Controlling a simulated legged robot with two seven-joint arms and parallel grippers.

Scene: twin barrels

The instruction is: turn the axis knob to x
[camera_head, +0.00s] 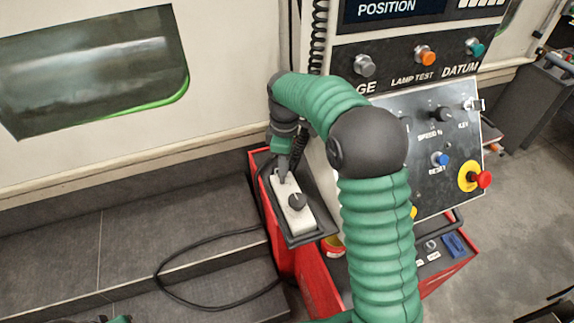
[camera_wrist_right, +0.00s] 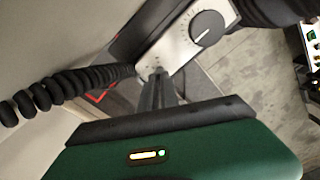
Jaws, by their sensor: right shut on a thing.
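A white handheld pendant (camera_head: 292,213) lies in a dark holder (camera_head: 308,238) on the side of the red cabinet. A round black knob (camera_head: 297,201) sits on its lower part; the wrist view shows this knob (camera_wrist_right: 207,27) with a white pointer line and tick marks around it. My right gripper (camera_head: 283,172) points down at the other end of the pendant. Its narrow fingers (camera_wrist_right: 158,82) are shut on a small part there, apparently the axis knob, which the fingers hide. The axis letters and its pointer cannot be read.
A control panel (camera_head: 427,190) with buttons and a red emergency stop (camera_head: 484,180) stands at right, partly behind my right arm. A coiled black cable (camera_wrist_right: 65,88) runs beside the pendant. A loose cable (camera_head: 165,285) lies on the grey step at left.

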